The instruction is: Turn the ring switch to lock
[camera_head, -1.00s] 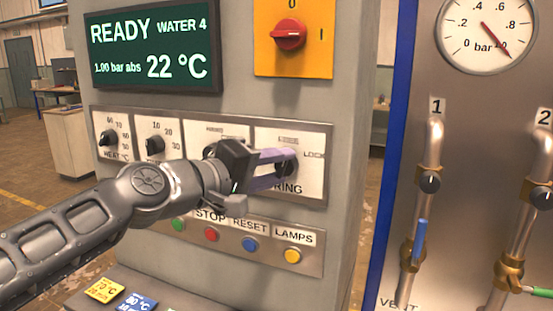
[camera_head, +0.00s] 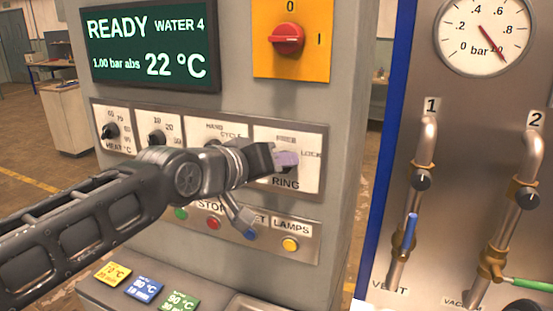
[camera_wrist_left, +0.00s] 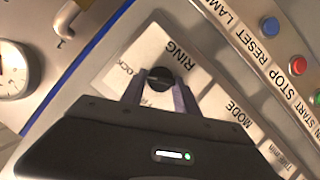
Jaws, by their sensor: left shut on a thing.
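The ring switch (camera_wrist_left: 160,79) is a black round knob on a white plate marked RING, FREE and LOCK, which also shows in the head view (camera_head: 308,180). My left gripper (camera_head: 288,160) is at the knob in the head view, hiding most of it. In the left wrist view the two purple-grey fingers of the gripper (camera_wrist_left: 157,94) stand on either side of the knob, shut on it. The knob's pointer direction cannot be told. My right gripper is not in view.
Left of the ring switch are the heat knob (camera_head: 110,131) and another knob (camera_head: 157,137). Below is a button row with a yellow lamps button (camera_head: 290,245). A red rotary switch (camera_head: 287,38) is above. Pipes with valves (camera_head: 405,240) stand at right.

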